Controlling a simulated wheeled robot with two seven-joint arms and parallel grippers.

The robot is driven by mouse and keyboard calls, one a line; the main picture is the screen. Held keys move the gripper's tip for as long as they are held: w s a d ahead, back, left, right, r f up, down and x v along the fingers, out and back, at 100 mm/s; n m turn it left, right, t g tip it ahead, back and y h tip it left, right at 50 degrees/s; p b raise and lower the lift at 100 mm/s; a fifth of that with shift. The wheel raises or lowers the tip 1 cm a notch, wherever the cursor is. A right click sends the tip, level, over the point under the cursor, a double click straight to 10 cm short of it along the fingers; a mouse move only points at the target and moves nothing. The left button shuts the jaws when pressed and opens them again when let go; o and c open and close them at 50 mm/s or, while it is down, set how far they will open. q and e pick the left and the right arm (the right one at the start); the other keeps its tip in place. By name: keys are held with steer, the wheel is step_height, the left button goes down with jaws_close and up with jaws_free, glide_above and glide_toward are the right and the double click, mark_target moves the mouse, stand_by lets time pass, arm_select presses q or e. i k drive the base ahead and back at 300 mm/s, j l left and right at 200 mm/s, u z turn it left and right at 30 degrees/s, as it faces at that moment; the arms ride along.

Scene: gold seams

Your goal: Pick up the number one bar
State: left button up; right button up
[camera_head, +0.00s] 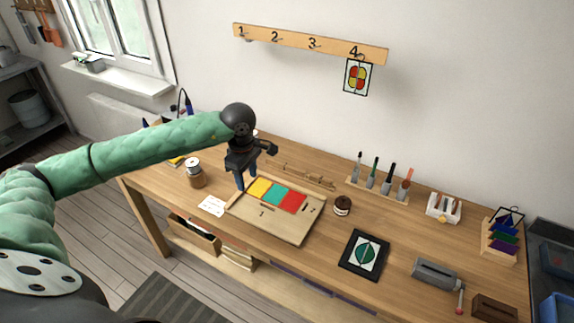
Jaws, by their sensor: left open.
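A wooden board (285,232) lies on the workbench with a yellow, a teal and a red panel (291,200) side by side on it. A small mark like a "1" shows on the bare wood in front of the panels, and another small mark is near the right side. I cannot tell which piece is the number one bar. Thin wooden pieces (307,177) lie behind the board. My left gripper (246,179) is open, pointing down at the board's left end beside the yellow panel, and partly hides that end. Whether it touches the board is unclear. My right gripper is out of view.
A brown jar (195,174) and white card (212,205) lie left of the board. A small dark pot (342,205), black-framed picture (364,254) and tool rack (377,190) are to the right. A numbered hook rail (310,43) hangs on the wall.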

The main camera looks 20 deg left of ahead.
mark_target(282, 165)
steer(key=i, duration=0.95)
